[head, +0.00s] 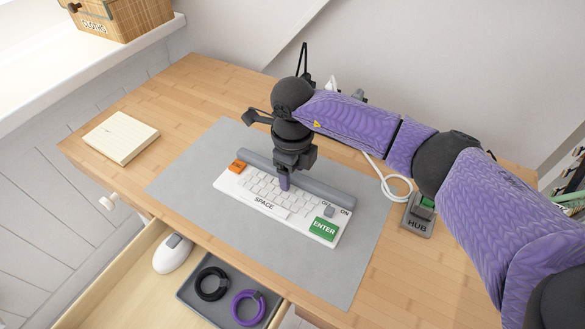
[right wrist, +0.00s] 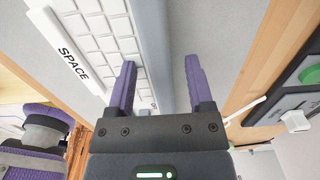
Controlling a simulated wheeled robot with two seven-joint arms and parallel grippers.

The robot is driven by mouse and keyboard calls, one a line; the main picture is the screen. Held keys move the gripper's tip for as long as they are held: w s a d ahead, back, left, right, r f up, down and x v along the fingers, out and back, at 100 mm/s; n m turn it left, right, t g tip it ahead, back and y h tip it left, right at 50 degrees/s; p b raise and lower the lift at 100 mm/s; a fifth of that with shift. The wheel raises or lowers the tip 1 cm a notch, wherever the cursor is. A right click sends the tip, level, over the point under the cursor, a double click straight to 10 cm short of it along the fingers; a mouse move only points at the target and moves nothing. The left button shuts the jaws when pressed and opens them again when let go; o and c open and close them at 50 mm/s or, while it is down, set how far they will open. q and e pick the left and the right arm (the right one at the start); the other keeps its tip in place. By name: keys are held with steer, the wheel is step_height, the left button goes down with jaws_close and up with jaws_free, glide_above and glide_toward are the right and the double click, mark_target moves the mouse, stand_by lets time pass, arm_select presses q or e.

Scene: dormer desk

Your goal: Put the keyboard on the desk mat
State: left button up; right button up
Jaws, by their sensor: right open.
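The white keyboard (head: 264,188), with an orange key, a green ENTER key and a SPACE bar, lies on the grey desk mat (head: 190,183). A grey bar (head: 335,192) runs along its far edge. My right gripper (head: 285,183) points down at the keyboard's far side. In the right wrist view the gripper (right wrist: 160,62) is open, its fingers on either side of the grey bar (right wrist: 156,40), one over the keys of the keyboard (right wrist: 104,40). I cannot tell whether the fingers touch anything. My left gripper is not in view.
A note pad (head: 120,137) lies at the desk's left. A HUB box (head: 417,216) and a white cable (head: 398,190) are at the right. An open drawer (head: 120,285) in front holds a mouse (head: 172,253) and a grey tray with black and purple rings.

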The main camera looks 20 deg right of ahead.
arm_select(q)
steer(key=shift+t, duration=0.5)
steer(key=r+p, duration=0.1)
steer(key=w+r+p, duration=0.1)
steer(key=p, duration=0.1)
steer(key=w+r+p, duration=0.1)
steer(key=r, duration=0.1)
arm_select(e)
step_height(320, 180, up, 12)
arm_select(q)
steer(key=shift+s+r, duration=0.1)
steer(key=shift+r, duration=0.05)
arm_select(e)
steer(key=shift+r, duration=0.15)
